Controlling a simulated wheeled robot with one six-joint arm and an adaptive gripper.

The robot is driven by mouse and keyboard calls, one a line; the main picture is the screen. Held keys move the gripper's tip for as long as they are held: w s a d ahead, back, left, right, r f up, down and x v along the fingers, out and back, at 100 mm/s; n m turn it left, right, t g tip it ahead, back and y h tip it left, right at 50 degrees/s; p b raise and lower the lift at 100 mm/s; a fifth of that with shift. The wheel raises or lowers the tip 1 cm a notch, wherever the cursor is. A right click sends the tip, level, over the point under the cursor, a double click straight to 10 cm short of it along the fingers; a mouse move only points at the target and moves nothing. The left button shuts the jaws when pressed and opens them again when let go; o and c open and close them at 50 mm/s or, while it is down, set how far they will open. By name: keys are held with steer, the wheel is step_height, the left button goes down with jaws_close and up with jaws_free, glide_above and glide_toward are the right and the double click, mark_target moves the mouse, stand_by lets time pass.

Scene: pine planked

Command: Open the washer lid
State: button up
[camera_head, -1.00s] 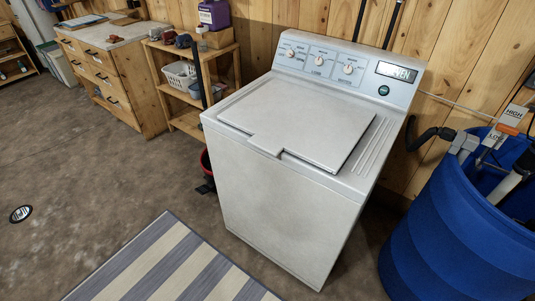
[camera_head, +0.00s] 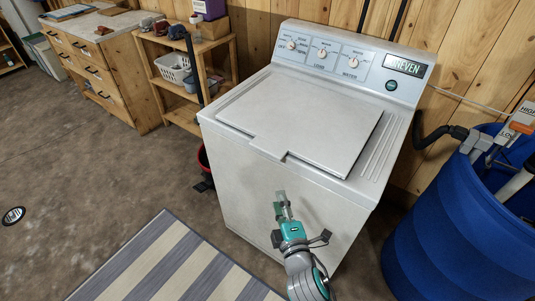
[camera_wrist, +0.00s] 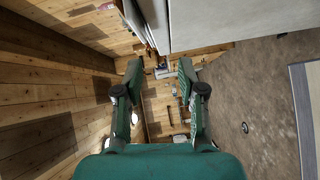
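The washer (camera_head: 240,180) is a white top-loader standing against the plank wall. Its lid (camera_head: 310,110) lies flat and shut, with a tab (camera_head: 268,146) at the front edge. My gripper (camera_head: 281,199) is in front of the washer's front face, below and slightly right of the tab, apart from the lid. In the wrist view, my gripper (camera_wrist: 160,68) has its two fingers spread with nothing between them. A pale grey-white panel, probably the washer (camera_wrist: 220,20), fills the upper right of that view.
A blue barrel (camera_head: 455,225) with a hose stands close to the washer's right. A wooden shelf (camera_head: 185,120) with a white basket (camera_head: 175,70) is to the left, beside a drawer cabinet (camera_head: 110,75). A striped rug (camera_head: 165,265) lies on the floor in front.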

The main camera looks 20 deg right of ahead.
steer(key=n+h, duration=0.1)
glide_toward(267, 154)
steer(key=w, duration=0.3)
steer(key=w+d, duration=0.1)
steer(key=w, duration=0.5)
steer(key=shift+w+d+f, duration=0.1)
steer(key=shift+w+d, duration=0.25)
steer(key=shift+w, duration=0.05)
jaws_close()
